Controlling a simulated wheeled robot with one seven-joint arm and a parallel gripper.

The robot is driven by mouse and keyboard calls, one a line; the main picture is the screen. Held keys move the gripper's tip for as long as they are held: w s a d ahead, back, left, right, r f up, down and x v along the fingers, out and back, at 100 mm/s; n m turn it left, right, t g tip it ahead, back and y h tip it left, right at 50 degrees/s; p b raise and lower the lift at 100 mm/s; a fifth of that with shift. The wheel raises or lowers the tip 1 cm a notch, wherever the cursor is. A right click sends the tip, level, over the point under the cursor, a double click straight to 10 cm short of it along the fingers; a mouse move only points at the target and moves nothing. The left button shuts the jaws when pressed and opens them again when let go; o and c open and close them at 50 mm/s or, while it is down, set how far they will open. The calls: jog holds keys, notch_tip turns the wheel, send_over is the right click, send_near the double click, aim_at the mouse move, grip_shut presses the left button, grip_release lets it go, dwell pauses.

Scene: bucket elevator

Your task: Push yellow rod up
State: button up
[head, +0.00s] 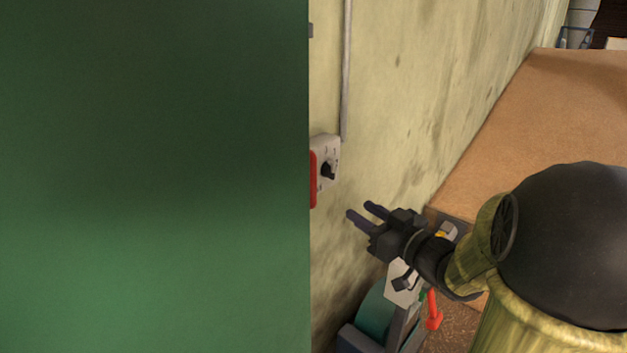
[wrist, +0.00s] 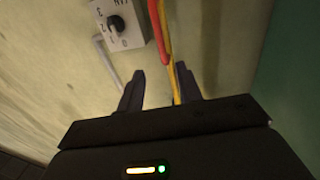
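The yellow rod (wrist: 171,62) is a thin upright strip in the wrist view. It runs down between my two fingers, nearer the right one, beside a red rod (wrist: 158,32). I cannot tell whether it touches a finger or lies beyond them. My gripper (wrist: 158,78) is open, with a clear gap between its fingers. In the head view my gripper (head: 361,210) is in front of the stained wall, to the right of the green panel's edge. The yellow rod cannot be made out in the head view.
A grey switch box (head: 327,165) with a black knob is on the wall, also seen in the wrist view (wrist: 103,17). A large green panel (head: 150,180) blocks the left of the head view. A brown surface (head: 570,110) lies at right. A red arrow-shaped part (head: 432,312) is below my arm.

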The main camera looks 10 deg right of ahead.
aim_at(315, 181)
jog(key=p+x, duration=0.4)
jog(key=x, duration=1.3)
jog(key=shift+w+a, duration=0.1)
jog(key=shift+w, duration=0.15)
jog(key=shift+c, duration=0.3)
grip_shut()
